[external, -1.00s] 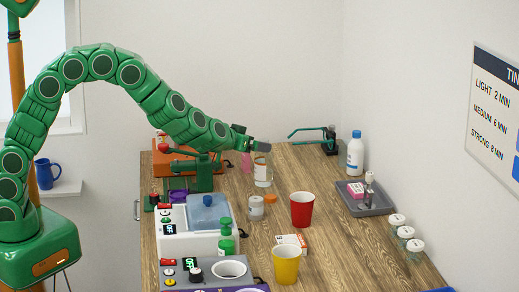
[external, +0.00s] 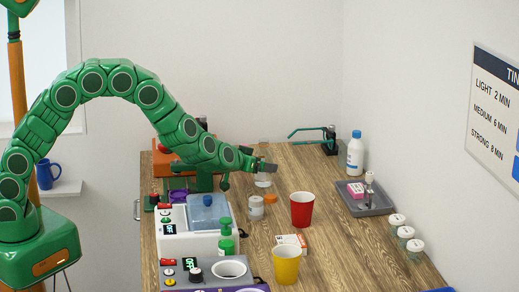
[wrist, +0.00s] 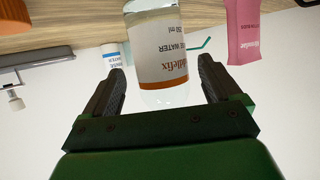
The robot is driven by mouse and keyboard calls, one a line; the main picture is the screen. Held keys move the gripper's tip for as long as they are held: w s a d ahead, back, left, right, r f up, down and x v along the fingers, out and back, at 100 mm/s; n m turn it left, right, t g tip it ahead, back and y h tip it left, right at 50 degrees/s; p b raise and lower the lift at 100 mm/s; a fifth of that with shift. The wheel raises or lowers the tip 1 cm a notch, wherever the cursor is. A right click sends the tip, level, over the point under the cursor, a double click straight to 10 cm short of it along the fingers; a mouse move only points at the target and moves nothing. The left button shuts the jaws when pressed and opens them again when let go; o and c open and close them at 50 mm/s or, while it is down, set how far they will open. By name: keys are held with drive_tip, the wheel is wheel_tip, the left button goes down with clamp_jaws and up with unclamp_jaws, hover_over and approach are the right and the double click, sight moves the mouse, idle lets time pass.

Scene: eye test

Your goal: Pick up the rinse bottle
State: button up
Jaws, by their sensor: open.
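A clear bottle (wrist: 160,57) fills the middle of the wrist view, upside down there. Its white label has an orange band and partly reads "SE WATER", 250 ml. In the external view this bottle (external: 263,181) stands on the wooden table, its upper part hidden by my gripper (external: 267,166). In the wrist view my gripper (wrist: 161,68) is open, one finger on each side of the bottle, with gaps showing. I cannot tell how deep the bottle is between the fingers. A white bottle with blue cap and label (external: 355,154) stands farther right.
A pink item (wrist: 243,32) is near the bottle in the wrist view. A white jar (external: 256,207), an orange lid (external: 270,198) and a red cup (external: 302,210) stand in front. A grey tray (external: 377,209) is to the right. Orange and green equipment (external: 176,167) is left.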

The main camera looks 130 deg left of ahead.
drive_tip(key=shift+x, duration=2.2)
drive_tip(key=shift+s+f, duration=0.1)
drive_tip(key=c, duration=1.1)
